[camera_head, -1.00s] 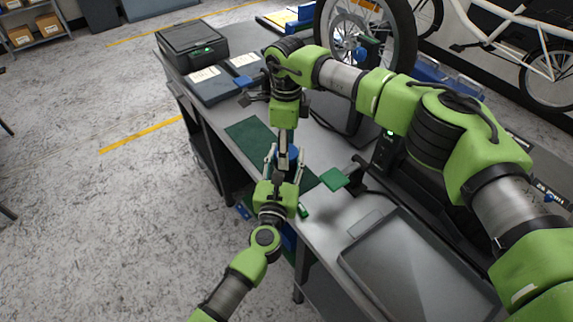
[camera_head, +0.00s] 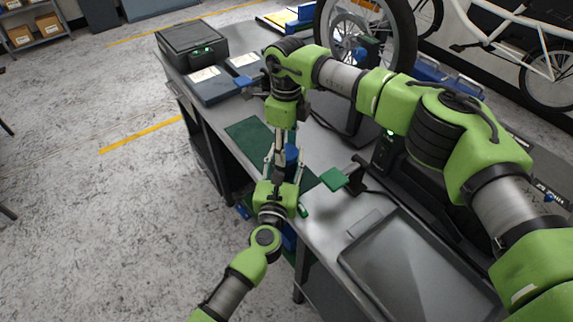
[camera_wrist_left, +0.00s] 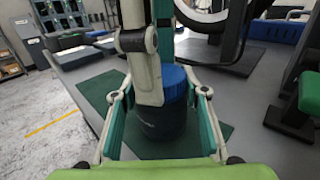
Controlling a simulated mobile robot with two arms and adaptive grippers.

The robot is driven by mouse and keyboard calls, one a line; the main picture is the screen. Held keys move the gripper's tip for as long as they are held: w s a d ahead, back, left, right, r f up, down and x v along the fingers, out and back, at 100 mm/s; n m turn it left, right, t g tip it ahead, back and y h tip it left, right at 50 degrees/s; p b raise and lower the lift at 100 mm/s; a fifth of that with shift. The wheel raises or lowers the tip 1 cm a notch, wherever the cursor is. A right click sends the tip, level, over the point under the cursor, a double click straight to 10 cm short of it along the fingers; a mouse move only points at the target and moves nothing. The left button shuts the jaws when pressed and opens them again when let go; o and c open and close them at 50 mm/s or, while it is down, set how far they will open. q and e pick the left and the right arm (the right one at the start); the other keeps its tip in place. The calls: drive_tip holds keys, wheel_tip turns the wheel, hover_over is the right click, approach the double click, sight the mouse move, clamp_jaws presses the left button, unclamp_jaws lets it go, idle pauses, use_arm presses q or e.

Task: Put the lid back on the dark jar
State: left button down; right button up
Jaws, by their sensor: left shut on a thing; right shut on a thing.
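The dark jar (camera_wrist_left: 160,124) stands upright on the green mat (camera_head: 247,133), between the fingers of my left gripper (camera_wrist_left: 160,112). The left gripper also shows in the head view (camera_head: 283,163) and is shut on the jar's sides. The blue lid (camera_wrist_left: 174,78) is at the jar's top and looks level; it shows as a blue patch in the head view (camera_head: 291,153). My right gripper (camera_head: 285,146) points down from above and is shut on the lid. One of its pale fingers hides the lid's left part and some of the jar in the left wrist view.
A grey tray (camera_head: 372,279) lies at the front right of the bench. A green square pad (camera_head: 334,179) on a dark stand is close to the right of the jar. A black case (camera_head: 192,41) and blue boxes (camera_head: 212,86) stand at the far end.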

use_arm(q)
drive_tip(key=shift+f, duration=0.1)
use_arm(e)
drive_tip(key=o, duration=1.2)
drive_tip(key=shift+r, duration=2.3)
drive_tip(key=shift+c, duration=0.2)
drive_tip(key=shift+r+n, duration=1.5)
drive_tip(key=shift+r, duration=0.25)
drive_tip(key=shift+f, duration=0.1)
